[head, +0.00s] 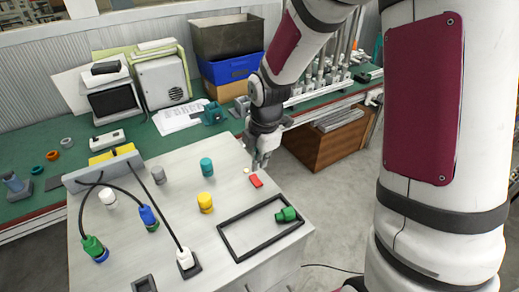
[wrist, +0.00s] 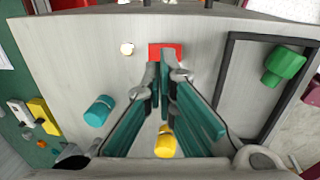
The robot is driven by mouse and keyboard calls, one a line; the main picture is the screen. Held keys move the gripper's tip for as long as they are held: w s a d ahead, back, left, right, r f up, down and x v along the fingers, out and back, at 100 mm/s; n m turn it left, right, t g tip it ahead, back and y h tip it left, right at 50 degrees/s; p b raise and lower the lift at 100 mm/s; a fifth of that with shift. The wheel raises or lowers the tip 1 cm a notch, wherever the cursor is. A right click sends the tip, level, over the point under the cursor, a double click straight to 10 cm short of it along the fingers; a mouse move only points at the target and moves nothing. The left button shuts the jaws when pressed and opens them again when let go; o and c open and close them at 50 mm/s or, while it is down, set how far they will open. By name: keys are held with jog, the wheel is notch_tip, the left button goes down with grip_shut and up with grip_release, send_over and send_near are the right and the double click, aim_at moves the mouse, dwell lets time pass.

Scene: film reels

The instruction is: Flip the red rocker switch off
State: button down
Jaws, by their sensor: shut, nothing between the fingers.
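The red rocker switch (head: 256,181) is set in the top of the grey cabinet (head: 180,235), near its far right edge. In the wrist view the red switch (wrist: 166,51) shows just beyond my fingertips. My gripper (head: 261,163) is over the cabinet's far right edge, beside the switch. In the wrist view its fingers (wrist: 162,75) are closed together with nothing between them. The tips overlap the near part of the switch; I cannot tell whether they touch it. Which way the rocker is tilted is too small to tell.
A small pale round button (wrist: 127,48) is left of the switch. A yellow knob (head: 205,202), a teal knob (head: 206,166) and a black frame with a green plug (head: 287,214) are nearby. Cabled plugs (head: 95,248) stand at the left. A green workbench runs behind.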

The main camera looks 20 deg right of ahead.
aim_at(256, 178)
jog(key=shift+w+a+f, duration=0.1)
jog(key=shift+w+f, duration=0.15)
jog(key=shift+f, duration=1)
jog(key=shift+w+f, duration=0.2)
jog(key=shift+f, duration=1.05)
jog(key=shift+w+f+g, duration=0.35)
jog(key=shift+f+g, duration=0.05)
jog(key=shift+g, duration=0.4)
jog(key=shift+b, duration=0.3)
jog(key=shift+s+f, duration=0.1)
jog(key=shift+s, duration=0.1)
